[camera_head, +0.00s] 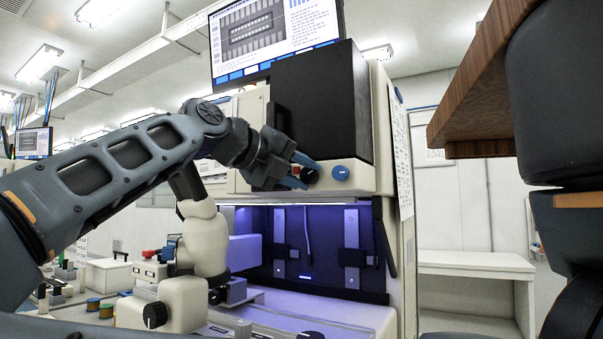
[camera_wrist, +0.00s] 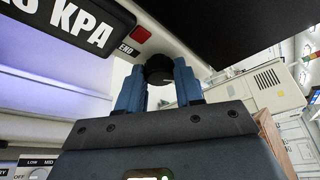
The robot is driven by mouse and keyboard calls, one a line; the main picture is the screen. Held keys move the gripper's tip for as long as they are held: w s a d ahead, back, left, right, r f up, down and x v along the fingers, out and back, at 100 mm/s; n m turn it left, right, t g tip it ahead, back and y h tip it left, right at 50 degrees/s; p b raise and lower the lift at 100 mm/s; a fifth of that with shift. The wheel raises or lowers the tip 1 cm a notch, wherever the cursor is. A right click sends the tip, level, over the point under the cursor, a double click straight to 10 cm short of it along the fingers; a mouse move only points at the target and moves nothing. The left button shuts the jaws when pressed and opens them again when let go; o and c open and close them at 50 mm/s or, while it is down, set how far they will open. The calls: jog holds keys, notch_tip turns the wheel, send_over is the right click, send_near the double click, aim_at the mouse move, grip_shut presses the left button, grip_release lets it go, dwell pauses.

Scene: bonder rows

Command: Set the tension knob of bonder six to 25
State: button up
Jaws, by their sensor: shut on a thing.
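A black round knob (camera_head: 310,175) sits on the cream front panel of the bonder (camera_head: 358,177), below its dark upper housing. My gripper (camera_head: 300,172) reaches in from the left with its blue fingers at this knob. In the wrist view the black knob (camera_wrist: 158,68) sits between the two blue fingertips, and my gripper (camera_wrist: 158,78) is shut on it. Part of the knob is hidden by the fingers. I cannot read a pointer, scale or bonder number in either view.
A red square (camera_wrist: 142,34), the word END and a KPA readout (camera_wrist: 62,25) show in the wrist view. A monitor (camera_head: 275,38) stands above. A brown tabletop edge (camera_head: 490,75) overhangs at right.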

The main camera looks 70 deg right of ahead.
jog(key=o, duration=1)
jog(key=shift+o, duration=0.2)
jog(key=v, duration=0.8)
